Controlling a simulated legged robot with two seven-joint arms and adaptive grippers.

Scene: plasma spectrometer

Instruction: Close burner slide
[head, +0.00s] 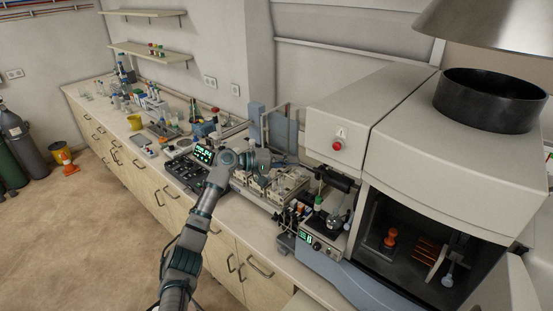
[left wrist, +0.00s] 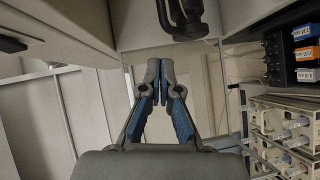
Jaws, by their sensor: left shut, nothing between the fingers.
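The spectrometer (head: 385,120) is the large cream machine on the right of the head view. Its dark burner compartment (head: 412,240) is open at the front, with an orange-topped part (head: 391,238) and orange-brown fins inside. I cannot tell for sure which part is the burner slide. My left gripper (head: 280,163) is left of the machine, over the bench by the sample racks, pointing right. In the left wrist view its blue-padded fingers (left wrist: 162,72) are together and empty. A dark curved part (left wrist: 187,18) shows beyond the fingertips. My right gripper is out of view.
Sample racks (head: 278,186) stand below my left gripper; they also show in the left wrist view (left wrist: 285,125). A small unit with a green display (head: 318,243) stands before the machine. A metal hood (head: 490,25) hangs above.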

